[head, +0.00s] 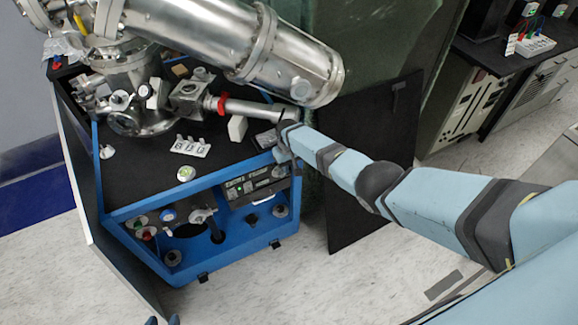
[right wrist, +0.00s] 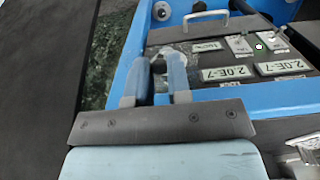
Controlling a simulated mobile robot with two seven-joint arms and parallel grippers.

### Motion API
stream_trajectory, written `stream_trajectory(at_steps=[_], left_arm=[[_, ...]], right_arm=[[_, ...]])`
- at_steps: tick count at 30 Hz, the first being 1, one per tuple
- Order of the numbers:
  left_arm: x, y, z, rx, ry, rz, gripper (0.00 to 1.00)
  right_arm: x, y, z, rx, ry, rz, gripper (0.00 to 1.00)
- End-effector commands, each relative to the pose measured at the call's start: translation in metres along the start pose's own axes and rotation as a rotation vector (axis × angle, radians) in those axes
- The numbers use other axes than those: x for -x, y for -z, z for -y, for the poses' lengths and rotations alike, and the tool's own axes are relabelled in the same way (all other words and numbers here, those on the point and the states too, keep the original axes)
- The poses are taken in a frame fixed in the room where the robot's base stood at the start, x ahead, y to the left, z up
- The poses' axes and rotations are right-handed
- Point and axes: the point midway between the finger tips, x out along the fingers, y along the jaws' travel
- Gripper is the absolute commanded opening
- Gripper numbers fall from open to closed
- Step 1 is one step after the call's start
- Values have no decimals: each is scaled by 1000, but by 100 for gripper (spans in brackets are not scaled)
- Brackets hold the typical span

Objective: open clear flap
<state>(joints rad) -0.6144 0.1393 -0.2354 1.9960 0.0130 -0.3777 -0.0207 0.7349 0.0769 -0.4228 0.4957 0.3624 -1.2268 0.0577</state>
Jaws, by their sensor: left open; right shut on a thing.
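I cannot pick out a clear flap with certainty. A greenish see-through sheet (head: 380,45) hangs behind the blue-framed bench in the head view. It also shows as a dark green strip in the right wrist view (right wrist: 116,55). My right gripper (right wrist: 166,58) is at the bench's blue edge, beside the control panel (right wrist: 225,55). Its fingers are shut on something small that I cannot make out. In the head view my right arm's end covers its fingers.
A large steel vacuum chamber (head: 205,40) stands over the bench, close to my right arm. The bench's blue frame (head: 140,208) holds knobs and a control unit. A dark panel (head: 370,150) stands behind my right arm. The floor (head: 350,285) in front is clear.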

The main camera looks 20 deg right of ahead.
Motion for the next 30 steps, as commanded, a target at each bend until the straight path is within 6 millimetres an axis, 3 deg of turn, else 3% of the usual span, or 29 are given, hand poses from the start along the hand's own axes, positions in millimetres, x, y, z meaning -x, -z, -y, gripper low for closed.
stream_trajectory(at_steps=[1, 4, 14, 24, 30], left_arm=[[0, 0, 0, 0, 0, 0, 43], [0, 0, 0, 0, 1, 0, 43], [1, 0, 1, 0, 1, 4, 43], [9, 12, 1, -2, 2, 3, 43], [9, 14, 2, -2, 5, 0, 43]], right_arm=[[-1, -1, 0, 0, 1, 1, 20], [-1, 0, 0, 0, 0, 0, 43], [4, 0, 0, 0, 0, -1, 44], [56, 0, 0, 1, 0, -2, 44], [73, 0, 0, -1, 0, 0, 44]])
